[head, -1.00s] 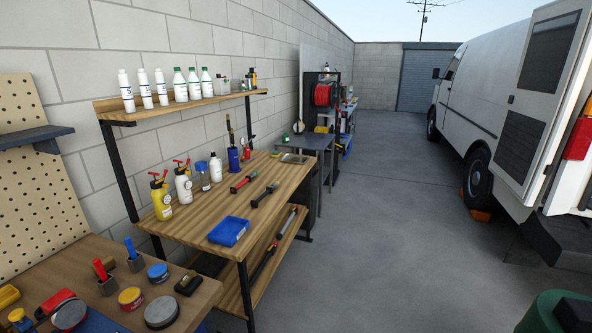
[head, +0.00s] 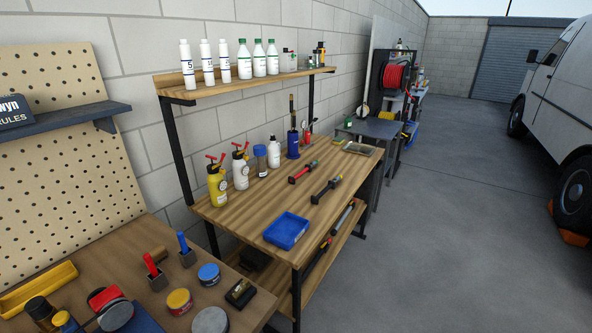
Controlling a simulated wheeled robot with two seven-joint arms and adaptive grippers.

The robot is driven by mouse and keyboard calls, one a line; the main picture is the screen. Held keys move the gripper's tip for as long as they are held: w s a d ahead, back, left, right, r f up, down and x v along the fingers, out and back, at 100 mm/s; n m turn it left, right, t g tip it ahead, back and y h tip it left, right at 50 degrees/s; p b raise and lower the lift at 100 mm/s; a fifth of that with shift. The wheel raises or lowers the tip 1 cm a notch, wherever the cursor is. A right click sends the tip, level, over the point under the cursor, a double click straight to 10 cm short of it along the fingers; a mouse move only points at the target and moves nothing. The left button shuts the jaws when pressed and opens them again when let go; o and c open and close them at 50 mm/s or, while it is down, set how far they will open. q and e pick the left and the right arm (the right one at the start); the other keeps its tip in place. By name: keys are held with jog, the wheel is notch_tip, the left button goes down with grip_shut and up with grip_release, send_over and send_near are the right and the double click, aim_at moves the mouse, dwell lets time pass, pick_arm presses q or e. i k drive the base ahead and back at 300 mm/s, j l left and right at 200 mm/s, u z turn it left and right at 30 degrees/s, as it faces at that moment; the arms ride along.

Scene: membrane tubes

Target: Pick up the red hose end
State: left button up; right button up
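A red hose reel (head: 397,77) hangs on a dark stand against the wall, beyond the wooden workbench. The hose is wound on it, and its free end is too small to make out from here. Neither of my grippers shows in the head view.
The wooden workbench (head: 258,212) holds spray bottles, a blue tray (head: 286,231) and hand tools. A brown table (head: 100,257) with tins stands at the lower left. A grey metal table (head: 372,127) stands before the reel. A white van (head: 562,110) is at right; the concrete floor (head: 440,240) between is clear.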

aim_at(291, 180)
jog(key=i+l+u, duration=0.25)
jog(key=i+l, duration=0.15)
jog(key=i+l+u, duration=0.25)
jog(key=l, duration=0.2)
jog(key=i+l+u, duration=0.25)
jog(key=l, duration=0.25)
jog(key=i+l+u, duration=0.25)
jog(key=l, duration=0.35)
jog(key=i+l+u, duration=0.25)
jog(key=l, duration=0.4)
jog(key=i+l+u, duration=0.25)
jog(key=l, duration=0.4)
jog(key=l+u, duration=0.25)
jog(key=l, duration=0.4)
jog(key=l+u, duration=0.25)
jog(key=l, duration=0.4)
